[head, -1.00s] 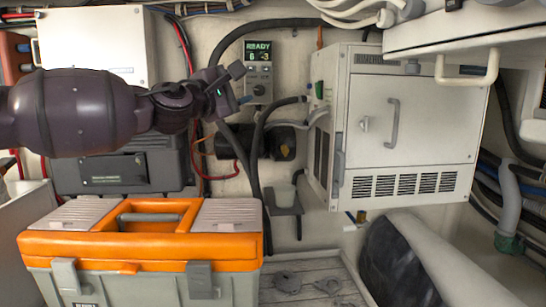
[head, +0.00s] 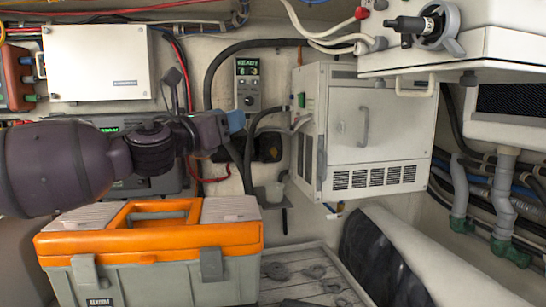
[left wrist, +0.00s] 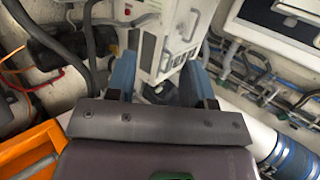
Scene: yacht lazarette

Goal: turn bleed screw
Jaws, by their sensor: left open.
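My left gripper (head: 236,122) is in front of the back wall, left of the white cabinet (head: 375,125) and below the green-lit control unit (head: 248,85). Its two blue fingers are spread apart with nothing between them in the left wrist view (left wrist: 157,88). The cabinet's front and side vents show beyond the fingers there. No other part is clearly a bleed screw. My right gripper is not in view.
An orange and grey toolbox (head: 150,245) stands below my left arm. Black hoses (head: 215,75) run along the wall close to the gripper. A handwheel with a black handle (head: 430,25) sits on a white housing at top right. Grey pipes (head: 502,200) line the right side.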

